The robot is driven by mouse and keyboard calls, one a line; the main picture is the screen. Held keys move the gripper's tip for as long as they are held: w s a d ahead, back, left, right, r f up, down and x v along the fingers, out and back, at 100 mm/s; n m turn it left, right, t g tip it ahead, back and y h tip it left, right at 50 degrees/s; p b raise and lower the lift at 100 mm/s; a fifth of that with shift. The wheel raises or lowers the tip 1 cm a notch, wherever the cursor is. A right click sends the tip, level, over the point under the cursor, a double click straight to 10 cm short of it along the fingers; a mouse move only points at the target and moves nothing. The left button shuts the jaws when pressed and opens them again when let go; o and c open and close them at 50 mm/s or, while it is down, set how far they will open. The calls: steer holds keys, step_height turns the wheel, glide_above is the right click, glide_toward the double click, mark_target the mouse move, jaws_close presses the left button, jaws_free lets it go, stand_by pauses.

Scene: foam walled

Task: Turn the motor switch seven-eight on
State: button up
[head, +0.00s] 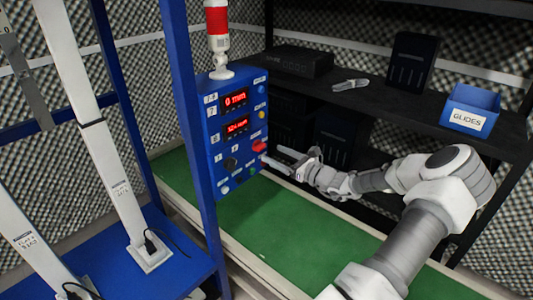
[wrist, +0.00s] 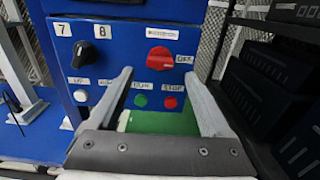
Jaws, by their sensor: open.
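The blue control box (head: 217,177) stands at centre left in the head view and fills the top of the wrist view. A black knob (wrist: 83,48) sits below the labels 7 and 8. To its right is a red knob (wrist: 161,58) with its grip roughly level and an OFF label beside it. No contact is visible. It also shows in the head view (head: 273,157), at the box's right side.
Below the knobs are a white button (wrist: 80,96), a green button (wrist: 140,101) and a red stop button (wrist: 170,103). A red-topped signal light (head: 217,22) stands on the box. A green surface (head: 290,220) lies below. A black shelf (head: 380,100) holds a blue GLIDES bin (head: 470,108).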

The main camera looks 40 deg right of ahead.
mark_target(263, 148)
steer(key=shift+w+a, duration=0.2)
steer(key=shift+w, duration=2.1)
jaws_close()
